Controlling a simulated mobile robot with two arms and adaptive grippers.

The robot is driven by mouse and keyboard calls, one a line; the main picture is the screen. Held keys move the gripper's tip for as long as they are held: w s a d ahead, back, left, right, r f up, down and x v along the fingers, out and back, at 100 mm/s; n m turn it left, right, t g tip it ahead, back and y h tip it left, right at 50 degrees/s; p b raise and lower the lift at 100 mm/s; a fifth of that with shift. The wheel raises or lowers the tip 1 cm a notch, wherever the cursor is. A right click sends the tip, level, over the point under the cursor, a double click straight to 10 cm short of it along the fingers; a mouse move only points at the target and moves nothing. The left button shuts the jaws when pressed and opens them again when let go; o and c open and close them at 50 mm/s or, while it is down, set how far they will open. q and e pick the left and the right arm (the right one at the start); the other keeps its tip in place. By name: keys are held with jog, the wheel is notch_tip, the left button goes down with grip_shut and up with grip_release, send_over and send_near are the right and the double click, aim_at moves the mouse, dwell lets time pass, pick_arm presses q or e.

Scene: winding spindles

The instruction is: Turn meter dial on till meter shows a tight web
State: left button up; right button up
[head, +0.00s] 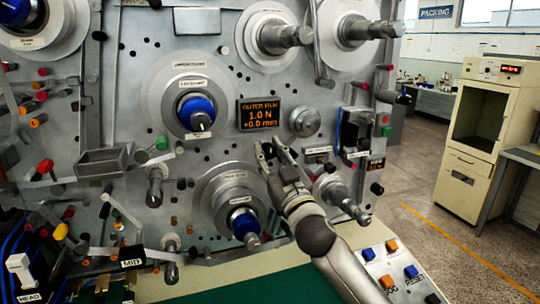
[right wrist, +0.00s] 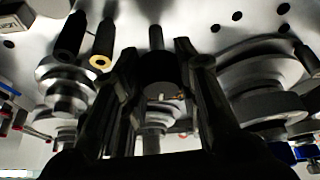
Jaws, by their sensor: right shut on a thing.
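My right gripper (head: 267,150) is just below the meter, against the panel. In the right wrist view its two dark fingers stand on either side of a dark round knob, the meter dial (right wrist: 160,70), and are shut on it. In the head view the dial is hidden by the gripper, so its markings cannot be read. My left gripper is not in view.
A silver round knob (head: 305,121) sits right of the meter. Blue-hubbed spindles (head: 197,113) (head: 243,222) stick out left and below. A roller (head: 345,199) projects at lower right. A cream cabinet (head: 480,140) stands at right, with open floor before it.

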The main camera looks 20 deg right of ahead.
jog(key=m+h+b, duration=0.1)
jog(key=m, duration=0.1)
jog(key=m+h+b, duration=0.1)
jog(key=m, duration=0.2)
jog(key=shift+a+f+b, duration=0.1)
jog(key=shift+f+b, duration=0.1)
jog(key=shift+b, duration=0.2)
jog(key=m+h+b, duration=0.1)
jog(key=m+h, duration=0.1)
jog(key=m, duration=0.1)
jog(key=shift+r, duration=0.1)
jog(key=shift+m+h+b, duration=0.3)
jog(key=shift+m+h, duration=0.4)
jog(key=shift+m, duration=0.9)
jog(key=shift+r, duration=0.1)
jog(key=o, duration=1)
